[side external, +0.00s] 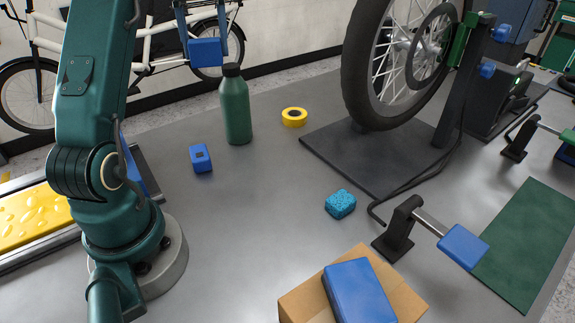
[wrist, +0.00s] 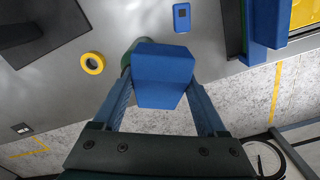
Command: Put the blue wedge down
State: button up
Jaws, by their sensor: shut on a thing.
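The blue wedge (side external: 205,52) is held up in the air near the back edge of the grey bench, just left of and above the green bottle's cap in the side view. My gripper (side external: 204,42) is shut on it, with one finger on each side. In the wrist view the blue wedge (wrist: 162,72) sits between the fingertips of my gripper (wrist: 160,90). It hides most of the green bottle there. Nothing is seen touching the wedge from below.
The green bottle (side external: 236,110) stands upright on the bench (side external: 255,210). A small blue box (side external: 200,158), yellow tape roll (side external: 294,117) and teal sponge (side external: 340,204) lie around it. A cardboard box (side external: 300,302) is in front. A wheel (side external: 357,70) stands right.

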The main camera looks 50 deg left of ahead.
aim_at(195, 143)
jog(key=s+a+n, duration=0.5)
jog(key=a, duration=0.1)
jog(key=f, duration=2.1)
jog(key=shift+d, duration=0.25)
jog(key=shift+f, duration=0.2)
jog(key=o, duration=1.5)
notch_tip(195, 143, up, 12)
jog(key=shift+r, duration=0.2)
